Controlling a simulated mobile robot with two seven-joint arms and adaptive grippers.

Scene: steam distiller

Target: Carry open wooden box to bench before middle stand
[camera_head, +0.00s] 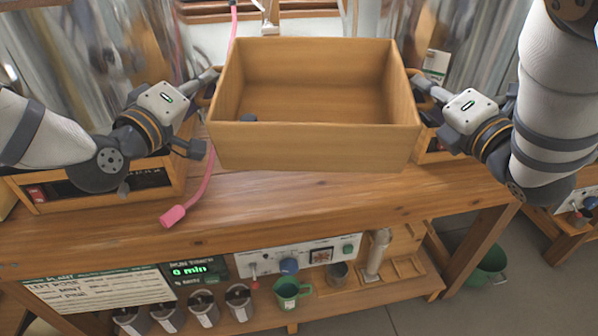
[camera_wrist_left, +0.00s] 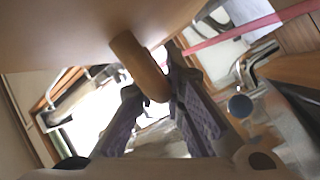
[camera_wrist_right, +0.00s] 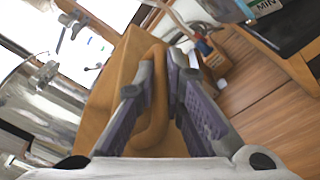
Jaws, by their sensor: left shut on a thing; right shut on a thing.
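The open wooden box (camera_head: 315,148) is held level above the wooden bench (camera_head: 330,190), between my two arms. Its inside is empty apart from a small dark blue spot at the left inner bottom. My left gripper (camera_head: 210,85) is shut on the box's left side handle (camera_wrist_left: 140,66), which shows between its fingers in the left wrist view. My right gripper (camera_head: 420,88) is shut on the right side handle (camera_wrist_right: 152,100). The box hides what stands directly behind it, so I cannot make out the middle stand.
Shiny metal vessels (camera_head: 90,45) stand at the back left, with more at the right. A pink hose (camera_head: 205,185) hangs over the bench left of the box. The front of the bench is clear. A lower shelf holds metal cups (camera_head: 203,308), a green mug (camera_head: 287,293) and a control panel (camera_head: 300,256).

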